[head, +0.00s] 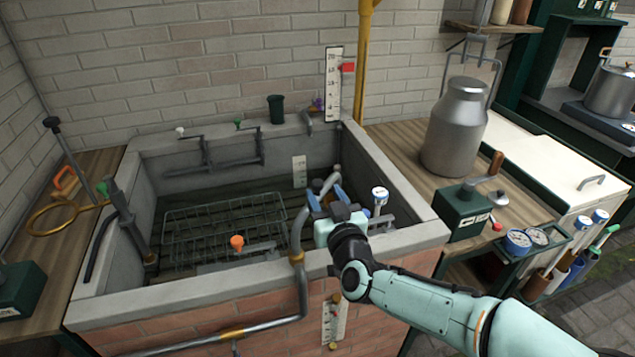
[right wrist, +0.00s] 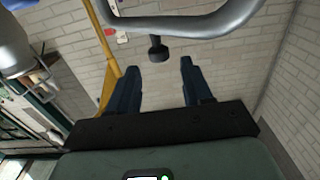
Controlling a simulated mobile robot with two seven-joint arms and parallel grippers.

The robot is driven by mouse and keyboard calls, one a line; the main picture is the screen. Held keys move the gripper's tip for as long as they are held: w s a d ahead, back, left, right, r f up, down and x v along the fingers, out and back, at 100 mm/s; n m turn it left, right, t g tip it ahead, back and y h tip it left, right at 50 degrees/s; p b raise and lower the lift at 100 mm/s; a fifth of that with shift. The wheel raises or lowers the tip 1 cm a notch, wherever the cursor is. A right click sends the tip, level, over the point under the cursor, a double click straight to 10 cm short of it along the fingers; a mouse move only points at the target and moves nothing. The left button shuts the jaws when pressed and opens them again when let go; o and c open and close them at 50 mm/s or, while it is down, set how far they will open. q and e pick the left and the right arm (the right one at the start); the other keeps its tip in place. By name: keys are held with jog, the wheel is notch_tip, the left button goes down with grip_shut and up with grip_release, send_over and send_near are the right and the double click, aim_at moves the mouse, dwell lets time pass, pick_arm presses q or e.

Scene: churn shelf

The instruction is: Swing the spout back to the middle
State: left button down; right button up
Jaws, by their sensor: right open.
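The spout (head: 297,222) is a grey bent pipe that rises from the sink's front rim. It curves over the basin toward the right, near my right gripper. In the right wrist view the spout (right wrist: 185,27) crosses the top of the picture as a wide curve, with a dark round-ended part (right wrist: 157,48) below it. My right gripper (head: 327,194) is above the right part of the basin, its two blue fingers apart and nothing between them. In the right wrist view the gripper (right wrist: 158,70) points toward the spout; contact cannot be told. My left gripper is out of view.
The stone sink (head: 205,306) holds a wire rack (head: 225,222) and an orange-knobbed lever (head: 237,242). A white-topped valve (head: 380,194) stands right of my gripper. A metal churn (head: 456,125) and a green box (head: 462,213) stand on the right counter.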

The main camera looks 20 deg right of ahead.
aim_at(319, 185)
jog(key=w, duration=0.5)
jog(key=shift+w+a, duration=0.1)
jog(key=shift+w, duration=0.3)
grip_shut()
